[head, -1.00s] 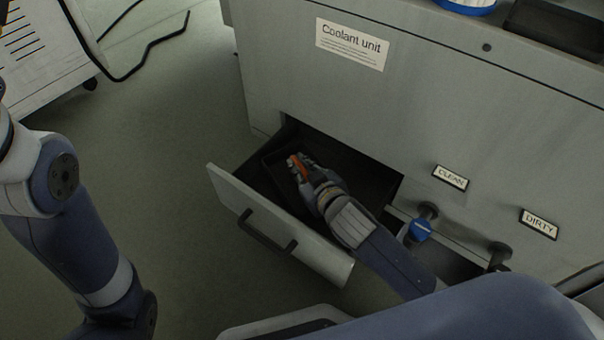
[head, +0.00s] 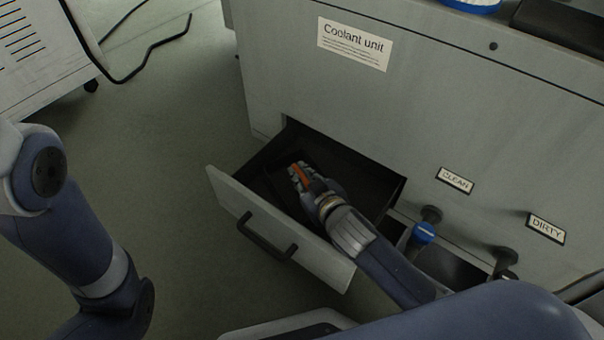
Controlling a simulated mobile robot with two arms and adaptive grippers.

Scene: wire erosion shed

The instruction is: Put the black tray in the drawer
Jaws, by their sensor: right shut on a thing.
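The open drawer (head: 230,196) sticks out of the coolant unit's lower front, with its dark inside showing. The black tray (head: 283,190) is down inside it, hard to tell from the dark drawer walls. My right gripper (head: 299,175), with orange on its fingers, reaches into the drawer from the lower right and is shut on the black tray. The gripper and wrist hide part of the tray, and I cannot tell whether it rests flat on the drawer floor. My left gripper is out of view; only its arm shows at the left.
The grey coolant unit (head: 400,110) fills the right side. Beside the drawer are a blue-capped fitting (head: 423,233) and a dark fitting (head: 505,262), under CLEAN and DIRTY labels. A dark container (head: 560,28) stands on top. The floor left of the drawer is clear.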

